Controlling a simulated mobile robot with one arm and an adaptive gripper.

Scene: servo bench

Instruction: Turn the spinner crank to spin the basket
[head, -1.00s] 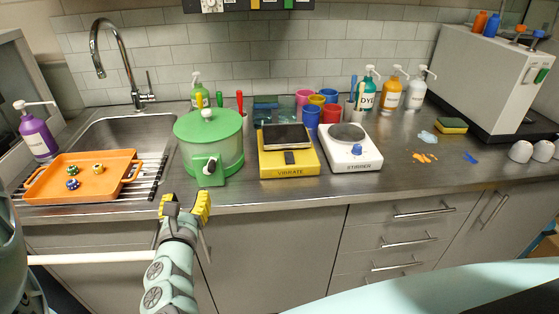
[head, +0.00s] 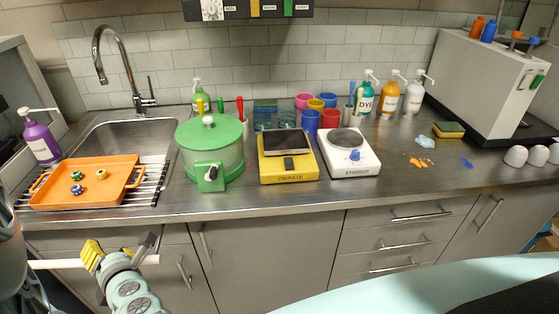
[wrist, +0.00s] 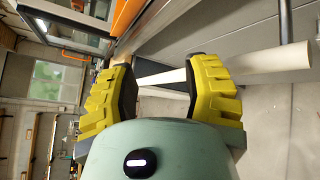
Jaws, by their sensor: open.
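The green spinner (head: 226,160) stands upright near the front of the counter, right of the sink. It has a green lid (head: 207,131) with a pale knob and a see-through green wall; what is inside cannot be made out. Its crank (head: 210,173), with dark and white parts, is on the front face. My gripper (head: 121,249) is below and left of the spinner, in front of the cabinet doors and well apart from the crank. In the wrist view its yellow ribbed fingers (wrist: 161,78) are spread with nothing held; the spinner is not in that view.
An orange tray (head: 128,190) with several small round pieces lies left of the spinner, over the sink rack. A yellow vibrate plate (head: 289,172) stands close on the right, then a white stirrer (head: 350,160). A white pole (wrist: 250,58) passes behind my fingers.

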